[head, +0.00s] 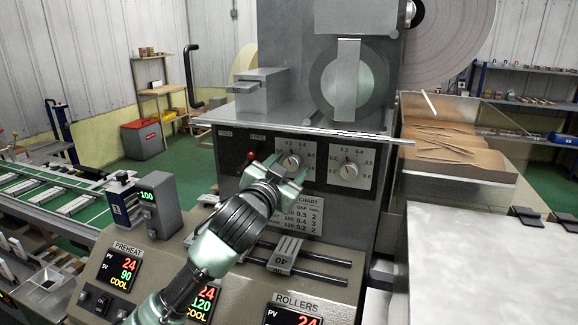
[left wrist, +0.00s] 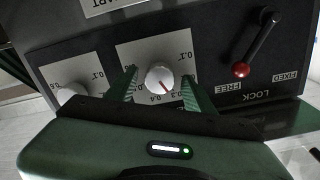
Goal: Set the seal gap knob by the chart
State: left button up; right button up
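My left gripper (head: 288,173) is in front of the left dial on the dark panel. In the left wrist view its fingers (left wrist: 160,88) stand open on either side of a pale round knob (left wrist: 159,79), with small gaps showing. That knob's red pointer is toward 0.3. The same knob (head: 292,161) shows in the head view. A second knob (head: 348,171) is on the dial to the right, also at the left edge of the wrist view (left wrist: 71,93). Neither dial's name is readable. The chart (head: 308,215) is below, partly hidden by my gripper; gap values 0.3, 0.4 and 0.2 show.
A red-balled lock lever (left wrist: 240,70) sits close to the gripper, its ball near FREE. A metal shelf (head: 300,130) overhangs the panel. Two dark rails with a slider (head: 285,252) lie below. A heater box reading 100 (head: 158,205) stands at left.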

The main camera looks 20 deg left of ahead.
pick_arm(q)
grip_shut()
pick_arm(e)
jog(key=shift+s+d, duration=0.25)
jog(key=shift+s, duration=0.6)
pick_arm(q)
jog(key=shift+n, duration=0.3)
jog(key=shift+n, duration=0.5)
jog(key=shift+n+p, duration=0.3)
jog(key=shift+n, duration=0.8)
jog(key=shift+n+p, duration=0.85)
jog(key=shift+n, duration=1.75)
pick_arm(e)
jog(key=shift+w+d+r, duration=0.1)
jog(key=shift+w+r, duration=0.05)
jog(key=shift+r, duration=0.45)
jog(key=shift+w+r, duration=0.15)
jog(key=shift+r, duration=0.4)
